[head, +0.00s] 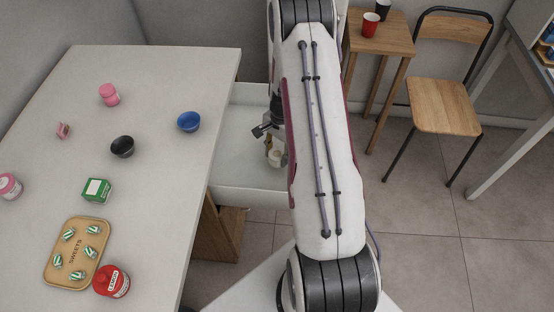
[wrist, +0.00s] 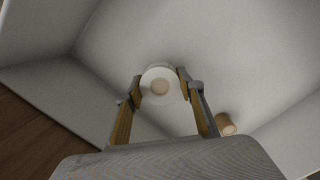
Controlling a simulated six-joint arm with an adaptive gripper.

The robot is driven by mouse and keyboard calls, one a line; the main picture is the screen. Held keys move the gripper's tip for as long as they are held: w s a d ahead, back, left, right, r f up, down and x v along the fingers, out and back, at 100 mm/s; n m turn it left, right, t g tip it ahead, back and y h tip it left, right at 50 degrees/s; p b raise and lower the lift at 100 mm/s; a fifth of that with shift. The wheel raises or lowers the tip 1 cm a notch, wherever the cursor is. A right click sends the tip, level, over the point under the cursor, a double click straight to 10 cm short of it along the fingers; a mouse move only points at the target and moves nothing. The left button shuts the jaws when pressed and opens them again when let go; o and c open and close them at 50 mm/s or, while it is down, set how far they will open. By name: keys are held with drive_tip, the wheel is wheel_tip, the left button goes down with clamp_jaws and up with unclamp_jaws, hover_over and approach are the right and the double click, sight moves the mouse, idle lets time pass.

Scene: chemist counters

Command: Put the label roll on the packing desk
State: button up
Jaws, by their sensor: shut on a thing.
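The label roll (wrist: 160,87), a white ring with a tan core, is between the two fingertips of my gripper (wrist: 162,82) in the wrist view. The fingers are shut on its sides. They are inside an open white drawer (head: 237,150) beside the white counter. In the head view my arm hides most of my gripper, and a small pale roll (head: 276,160) shows at the arm's edge. I cannot tell whether the roll touches the drawer floor. Which surface is the packing desk is not marked; a grey-framed desk (head: 515,45) stands at the right edge.
A small tan cylinder (wrist: 227,125) lies in the drawer right of my gripper. The white counter (head: 150,215) holds bowls, a green box (head: 97,190), pink items, a red jar (head: 111,282) and a sweets tray (head: 50,275). A chair (head: 443,105) and a small wooden table (head: 385,38) with cups stand right.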

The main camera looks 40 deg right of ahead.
sight(278, 151)
drive_tip(key=shift+f, duration=1.7)
drive_tip(key=shift+f, duration=0.2)
drive_tip(key=o, duration=1.1)
drive_tip(key=shift+r, duration=0.15)
drive_tip(key=shift+w+d+r, duration=0.1)
drive_tip(key=shift+d+r, duration=0.1)
drive_tip(key=shift+r, duration=1.05)
drive_tip(key=shift+w+d+r, duration=0.15)
drive_tip(key=shift+d+r, duration=0.1)
drive_tip(key=shift+r, duration=0.95)
drive_tip(key=shift+w+d+r, duration=0.1)
drive_tip(key=shift+d+r, duration=0.1)
drive_tip(key=shift+r, duration=1.05)
